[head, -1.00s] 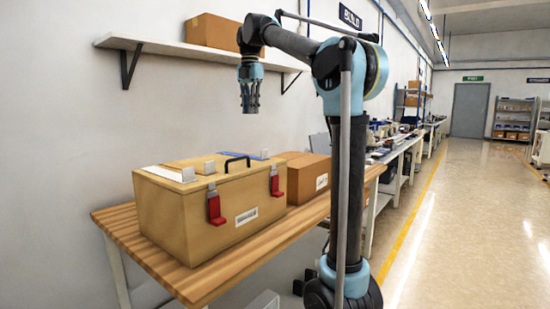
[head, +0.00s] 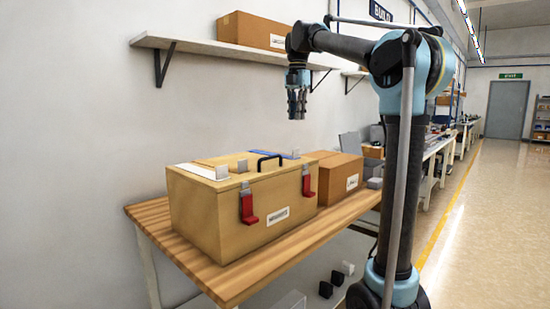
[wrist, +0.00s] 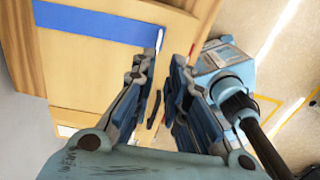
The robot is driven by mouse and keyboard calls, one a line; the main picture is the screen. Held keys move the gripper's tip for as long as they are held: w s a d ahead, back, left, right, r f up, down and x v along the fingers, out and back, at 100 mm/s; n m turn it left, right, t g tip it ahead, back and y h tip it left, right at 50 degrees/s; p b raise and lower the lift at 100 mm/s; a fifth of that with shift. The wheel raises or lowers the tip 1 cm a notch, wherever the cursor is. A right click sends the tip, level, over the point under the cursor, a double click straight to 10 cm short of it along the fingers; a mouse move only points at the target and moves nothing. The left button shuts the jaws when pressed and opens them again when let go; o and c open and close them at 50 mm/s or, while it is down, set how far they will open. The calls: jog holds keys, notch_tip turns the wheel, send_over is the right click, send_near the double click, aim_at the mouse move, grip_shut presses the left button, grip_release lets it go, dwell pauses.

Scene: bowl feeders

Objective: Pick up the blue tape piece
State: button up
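The blue tape piece (head: 272,155) is a thin flat strip on the lid of the wooden box, towards its far side behind the black handle. In the wrist view it is a wide blue band (wrist: 95,22) across the upper left. My gripper (head: 297,112) hangs pointing down, well above the box and to the right of the tape in the head view. In the wrist view the fingers (wrist: 163,62) stand apart with a gap between them and nothing held. The tape lies left of the fingertips there.
The wooden box (head: 240,225) with red latches stands on a wooden bench (head: 150,217). Its lid carries a black handle (head: 268,160), small light blocks and a white sheet. A cardboard box (head: 337,180) stands right of it. A wall shelf (head: 190,42) is above.

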send_over(296, 150)
notch_tip(296, 150, down, 9)
jog(key=shift+w+d+f, duration=0.1)
jog(key=shift+w+f, duration=0.2)
jog(key=shift+f, duration=1.2)
jog(key=shift+w+f, duration=0.1)
jog(key=shift+f, duration=1.2)
grip_shut()
